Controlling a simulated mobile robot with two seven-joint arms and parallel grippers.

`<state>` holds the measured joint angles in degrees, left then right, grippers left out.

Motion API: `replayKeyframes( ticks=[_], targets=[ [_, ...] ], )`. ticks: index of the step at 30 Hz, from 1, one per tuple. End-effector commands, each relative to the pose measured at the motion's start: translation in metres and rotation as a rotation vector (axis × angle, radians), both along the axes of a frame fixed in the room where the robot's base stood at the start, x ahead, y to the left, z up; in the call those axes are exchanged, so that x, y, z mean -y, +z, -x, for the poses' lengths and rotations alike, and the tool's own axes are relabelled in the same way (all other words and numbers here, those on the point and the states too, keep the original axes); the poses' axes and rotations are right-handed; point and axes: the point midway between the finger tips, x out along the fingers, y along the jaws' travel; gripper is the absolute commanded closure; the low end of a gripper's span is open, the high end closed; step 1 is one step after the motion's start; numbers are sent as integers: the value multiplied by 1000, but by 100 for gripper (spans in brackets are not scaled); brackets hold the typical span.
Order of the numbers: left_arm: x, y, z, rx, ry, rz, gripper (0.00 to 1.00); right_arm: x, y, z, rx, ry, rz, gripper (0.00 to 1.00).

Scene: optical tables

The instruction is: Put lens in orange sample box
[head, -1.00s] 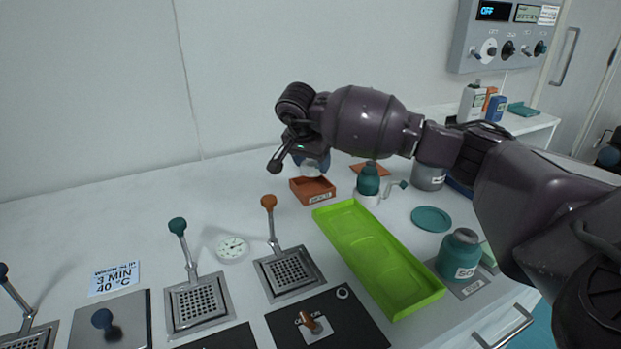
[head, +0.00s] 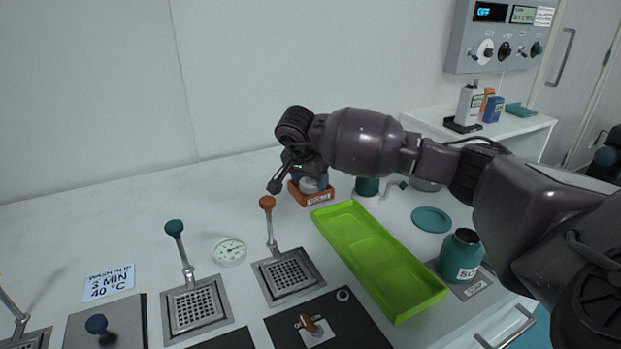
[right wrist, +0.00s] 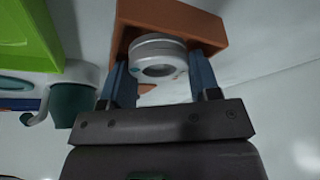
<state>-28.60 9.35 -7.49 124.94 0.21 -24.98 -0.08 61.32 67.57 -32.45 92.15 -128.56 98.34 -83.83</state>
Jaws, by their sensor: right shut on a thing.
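The orange sample box (head: 319,198) stands on the table behind the green tray, with a label on its front. My right gripper (head: 309,180) is over the box. In the right wrist view my right gripper (right wrist: 161,80) is shut on the lens (right wrist: 160,56), a round white-grey ring-shaped piece between its two blue fingers. The orange box (right wrist: 195,22) shows directly behind the lens there. The lens (head: 314,184) looks low at the box opening; I cannot tell if it touches the bottom. My left gripper is not in view.
A lime green tray (head: 375,262) lies in front of the box. A teal bottle in a white holder (head: 367,190) stands close to the box's right. A teal disc (head: 431,219) and a larger teal bottle (head: 460,256) are farther right. Lever devices (head: 289,275) stand at front left.

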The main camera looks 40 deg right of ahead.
Motion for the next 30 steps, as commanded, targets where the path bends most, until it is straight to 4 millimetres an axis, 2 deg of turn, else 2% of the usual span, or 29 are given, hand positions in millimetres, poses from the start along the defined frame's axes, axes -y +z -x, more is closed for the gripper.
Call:
replayKeyframes(
  ticks=[1,9,10,12,17,20,23,30],
  targets=[
    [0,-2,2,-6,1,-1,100,0,-8,1,-11,1,0,72],
    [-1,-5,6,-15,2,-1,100,0,-16,2,-19,2,-1,72],
    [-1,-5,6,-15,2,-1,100,-1,-17,3,-20,1,-1,41],
    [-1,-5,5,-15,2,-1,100,-1,-18,3,-22,1,-2,33],
    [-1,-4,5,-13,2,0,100,-1,-19,3,-26,1,-2,33],
    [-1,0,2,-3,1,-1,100,-2,-11,3,-25,2,-5,33],
    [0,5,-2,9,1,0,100,-5,5,4,-21,3,-2,33],
    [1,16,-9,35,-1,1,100,-21,57,10,-6,3,-1,33]
  ],
)
